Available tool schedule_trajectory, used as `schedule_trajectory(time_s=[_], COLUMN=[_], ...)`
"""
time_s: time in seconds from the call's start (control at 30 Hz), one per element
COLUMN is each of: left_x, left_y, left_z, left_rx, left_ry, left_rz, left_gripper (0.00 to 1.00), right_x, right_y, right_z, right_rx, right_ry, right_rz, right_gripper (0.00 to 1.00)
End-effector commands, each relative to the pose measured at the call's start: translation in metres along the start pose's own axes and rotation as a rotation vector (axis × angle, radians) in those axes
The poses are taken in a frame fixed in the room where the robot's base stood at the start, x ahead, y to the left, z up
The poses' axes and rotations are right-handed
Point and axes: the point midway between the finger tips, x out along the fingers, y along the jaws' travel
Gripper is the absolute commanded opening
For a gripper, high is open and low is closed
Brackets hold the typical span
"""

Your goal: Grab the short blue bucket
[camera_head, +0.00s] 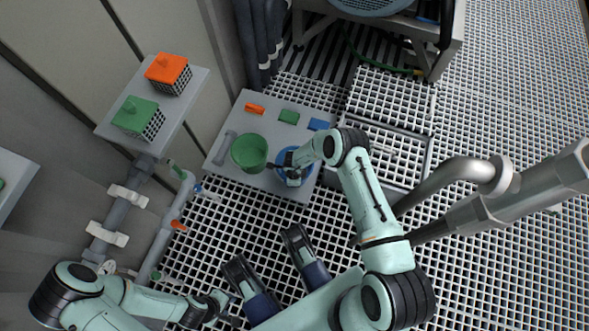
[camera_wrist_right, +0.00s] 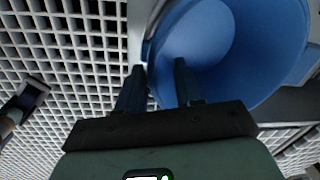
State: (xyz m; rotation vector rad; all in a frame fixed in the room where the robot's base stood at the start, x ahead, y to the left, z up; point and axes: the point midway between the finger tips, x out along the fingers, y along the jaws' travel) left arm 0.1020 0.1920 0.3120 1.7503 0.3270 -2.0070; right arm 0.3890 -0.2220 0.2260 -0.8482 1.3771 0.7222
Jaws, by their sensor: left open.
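The short blue bucket (camera_head: 303,183) stands on a grey platform beside a green bucket, partly hidden by my right arm. In the right wrist view the blue bucket (camera_wrist_right: 255,50) fills the upper right, showing its inside. My right gripper (camera_head: 293,175) is at its rim. In the right wrist view the right gripper's fingers (camera_wrist_right: 158,82) are apart; one appears outside the near wall and the other over the bucket's inside. I cannot tell whether either touches the wall. My left gripper (camera_head: 226,304) is open and empty, low over the floor grating at bottom left.
The green bucket (camera_head: 249,152) stands just left of the blue one. Orange (camera_head: 255,108), green (camera_head: 289,116) and blue (camera_head: 318,124) blocks lie behind on the grey platform (camera_head: 228,128). Pipes run at the left.

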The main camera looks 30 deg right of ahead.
Motion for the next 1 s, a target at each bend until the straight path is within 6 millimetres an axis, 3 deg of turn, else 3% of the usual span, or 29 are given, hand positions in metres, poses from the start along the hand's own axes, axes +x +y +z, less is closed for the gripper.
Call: schedule_trajectory(time_s=[0.07,0.17,0.2,1.0], left_x=[-0.0005,-0.0006,-0.0006,-0.0007], left_y=[0.0003,0.0004,0.0005,0.0007], left_z=[-0.0004,-0.0007,-0.0008,-0.0013], left_rx=[0.001,0.001,0.001,0.002], left_ry=[0.002,0.002,0.003,0.004], left_rz=[0.0,0.001,0.001,0.001], left_gripper=[0.43,0.43,0.43,0.43], right_x=[-0.0005,-0.0006,-0.0006,-0.0008], right_y=[0.0001,0.0001,0.0001,0.0], right_z=[-0.0001,-0.0002,-0.0001,-0.0001], right_rx=[0.0,0.0,0.0,0.0], right_ry=[0.0,0.0,0.0,0.0], right_rz=[0.0,0.0,0.0,0.0], right_gripper=[0.36,0.03,0.0,0.0])
